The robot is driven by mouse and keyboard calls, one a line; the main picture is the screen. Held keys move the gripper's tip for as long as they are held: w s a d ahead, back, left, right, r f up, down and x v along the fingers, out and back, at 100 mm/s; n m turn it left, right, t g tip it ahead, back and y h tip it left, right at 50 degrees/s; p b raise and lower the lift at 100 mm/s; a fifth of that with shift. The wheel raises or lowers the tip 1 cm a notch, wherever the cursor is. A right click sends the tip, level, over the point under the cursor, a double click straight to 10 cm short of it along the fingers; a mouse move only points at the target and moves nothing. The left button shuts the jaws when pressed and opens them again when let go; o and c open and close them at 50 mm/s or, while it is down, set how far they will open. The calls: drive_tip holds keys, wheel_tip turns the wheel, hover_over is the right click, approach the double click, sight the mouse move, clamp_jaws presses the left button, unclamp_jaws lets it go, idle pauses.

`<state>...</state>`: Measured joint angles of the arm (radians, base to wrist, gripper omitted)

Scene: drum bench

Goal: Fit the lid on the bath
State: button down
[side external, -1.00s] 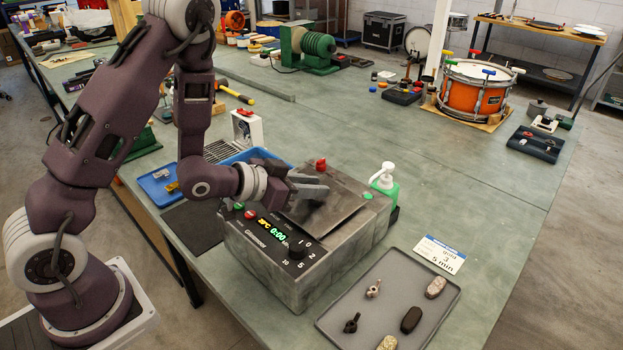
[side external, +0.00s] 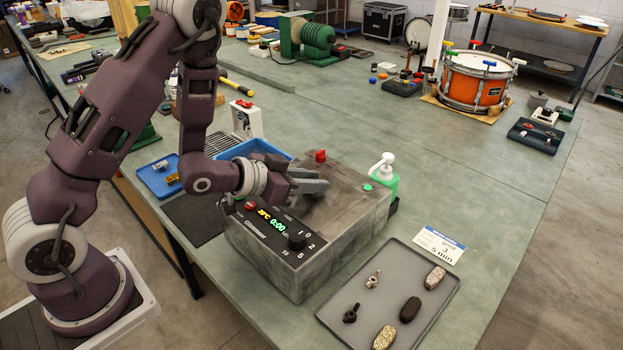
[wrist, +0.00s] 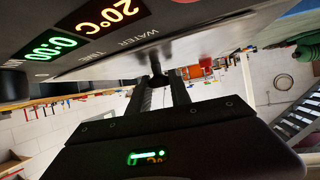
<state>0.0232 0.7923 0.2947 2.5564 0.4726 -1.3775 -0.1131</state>
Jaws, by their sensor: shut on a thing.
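The bath (side external: 300,270) is a grey box on the bench with a sloped black control panel on its near left side. Its lid (side external: 345,203) is a grey metal plate lying over the top, looking flat and about level with the rim; whether it is fully seated I cannot tell. My gripper (side external: 318,184) is low over the lid, reaching in from the left. In the wrist view my gripper (wrist: 160,88) is shut on a small dark knob (wrist: 156,72) under the lid's grey face (wrist: 205,45). The fingers hide part of the lid in the side view.
A grey tray (side external: 375,310) with several small parts lies at the front right. A blue bin (side external: 255,149) is behind.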

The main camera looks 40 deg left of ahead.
drive_tip(key=c, duration=1.1)
unclamp_jaws()
wheel_tip(320, 180, up, 10)
drive_tip(key=shift+r, duration=0.1)
drive_tip(key=s+a+r+n+g+y, duration=0.2)
drive_tip(key=s+a+r+y, duration=0.2)
drive_tip(key=s+r, duration=0.25)
drive_tip(key=s+d+g, duration=0.2)
drive_tip(key=s, duration=0.8)
drive_tip(key=s+d+g+h, duration=0.1)
drive_tip(key=s+d+g, duration=0.1)
drive_tip(key=s, duration=0.9)
drive_tip(key=shift+s+n+g, duration=0.2)
drive_tip(key=shift+n+g, duration=0.1)
drive_tip(key=shift+g, duration=0.1)
